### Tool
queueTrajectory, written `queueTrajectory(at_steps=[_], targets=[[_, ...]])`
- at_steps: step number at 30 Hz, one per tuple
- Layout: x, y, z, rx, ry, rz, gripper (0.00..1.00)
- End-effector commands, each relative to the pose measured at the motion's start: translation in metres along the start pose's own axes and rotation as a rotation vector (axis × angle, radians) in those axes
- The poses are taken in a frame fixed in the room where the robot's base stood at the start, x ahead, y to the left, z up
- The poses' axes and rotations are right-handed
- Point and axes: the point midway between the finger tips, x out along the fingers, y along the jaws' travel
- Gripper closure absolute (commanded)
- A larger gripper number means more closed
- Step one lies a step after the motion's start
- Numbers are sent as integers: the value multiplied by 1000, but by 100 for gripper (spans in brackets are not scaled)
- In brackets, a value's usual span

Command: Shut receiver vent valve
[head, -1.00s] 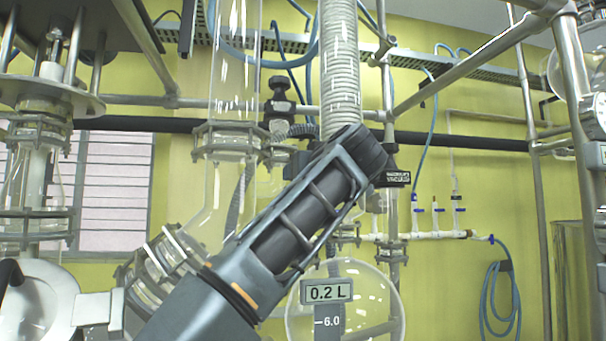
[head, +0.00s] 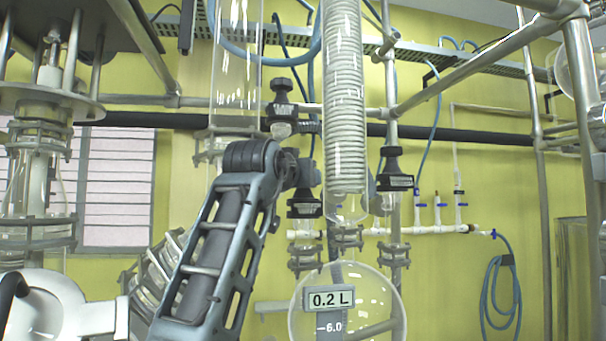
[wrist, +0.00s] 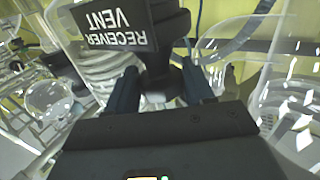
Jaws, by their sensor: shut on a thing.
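The receiver vent valve (wrist: 150,25) is black, with a label reading RECEIVER VENT, upside down in the wrist view. My gripper (wrist: 160,72) has a finger on each side of its black body below the label and is shut on it. In the head view, a black labelled valve (head: 305,207) stands just left of the glass coil, and my wrist ends directly above it, so it appears to be the same valve. Its top is partly hidden by my wrist, and the fingers are hard to make out there. I cannot tell the valve's turn position.
The glass coil condenser (head: 344,100) stands close on the right, above a round flask (head: 350,305) marked 0.2 L. Another black valve (head: 395,170) is right of the coil, and one (head: 282,105) is higher up. Metal frame poles (head: 390,80) and glass pipes crowd the area.

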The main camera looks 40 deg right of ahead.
Motion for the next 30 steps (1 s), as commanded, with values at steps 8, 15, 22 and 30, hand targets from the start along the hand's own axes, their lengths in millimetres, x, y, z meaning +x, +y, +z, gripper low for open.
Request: queueTrajectory(at_steps=[8,15,22,30], targets=[[1,-4,0,-4,0,186,78],[1,-5,0,-1,-1,277,78],[1,-5,0,0,-1,305,78],[1,-5,0,0,-2,307,78]])
